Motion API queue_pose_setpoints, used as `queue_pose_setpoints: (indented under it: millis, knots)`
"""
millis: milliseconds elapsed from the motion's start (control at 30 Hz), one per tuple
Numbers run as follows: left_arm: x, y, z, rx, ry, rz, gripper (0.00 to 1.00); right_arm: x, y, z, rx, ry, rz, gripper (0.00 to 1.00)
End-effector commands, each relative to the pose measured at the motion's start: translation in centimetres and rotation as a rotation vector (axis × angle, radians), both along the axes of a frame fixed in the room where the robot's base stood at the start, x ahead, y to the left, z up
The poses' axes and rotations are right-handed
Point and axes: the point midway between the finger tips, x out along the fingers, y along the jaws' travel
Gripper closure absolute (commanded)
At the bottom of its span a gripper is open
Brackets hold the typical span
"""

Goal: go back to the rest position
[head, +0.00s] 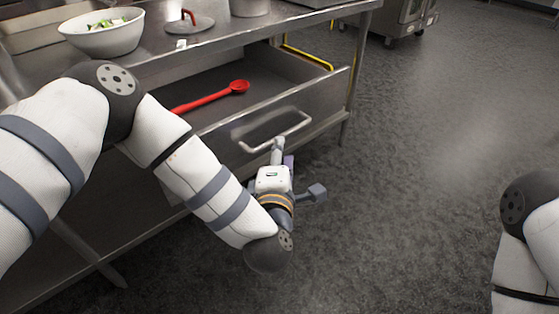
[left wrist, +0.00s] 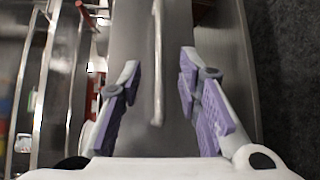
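My left gripper (head: 288,166) is in front of the open drawer, close to its metal handle (head: 275,134). In the left wrist view the left gripper (left wrist: 158,90) has its purple-padded fingers spread wide, one on each side of the handle bar (left wrist: 157,60), with gaps between pads and bar. Nothing is held. Of my right arm only a part shows at the right edge of the head view; its gripper is out of view.
The drawer (head: 300,98) is pulled out and holds a red ladle (head: 238,87). A white bowl (head: 103,40) with chopped greens and a lid with a red handle (head: 188,25) stand on the steel counter above. The dark floor (head: 420,130) to the right is clear.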

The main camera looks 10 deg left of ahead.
Motion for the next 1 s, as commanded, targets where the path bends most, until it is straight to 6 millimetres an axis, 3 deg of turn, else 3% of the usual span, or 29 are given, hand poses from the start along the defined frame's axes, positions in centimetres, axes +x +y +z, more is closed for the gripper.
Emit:
queue_pose_setpoints:
  millis: [100,200,733,767,867,967,1000]
  knots:
    - [-2.4,-0.3,0.3,-0.001,0.002,-0.002,0.69,0.0,0.0,0.0,0.0,0.0,0.0,0.6]
    - [-3.5,-0.4,0.5,-0.001,0.001,-0.001,0.69,0.0,0.0,0.0,0.0,0.0,0.0,0.6]
    - [-4.3,-0.6,0.0,0.024,0.025,-0.025,0.69,0.1,0.0,0.1,0.0,-0.003,0.0,0.6]
    - [-4.8,-0.8,-0.8,0.057,0.055,-0.054,0.69,0.2,0.0,0.2,0.0,-0.006,0.0,0.6]
    - [-8.6,-1.5,-5.9,0.263,0.252,-0.256,0.69,0.8,0.0,0.8,0.0,-0.026,0.0,0.6]
    - [-15.8,-0.6,-12.4,0.531,0.518,-0.553,0.69,1.5,0.0,1.6,0.001,-0.051,-0.002,0.6]
    - [-19.1,0.4,-14.5,0.624,0.619,-0.672,0.69,1.8,0.0,1.8,0.0,-0.061,-0.002,0.6]
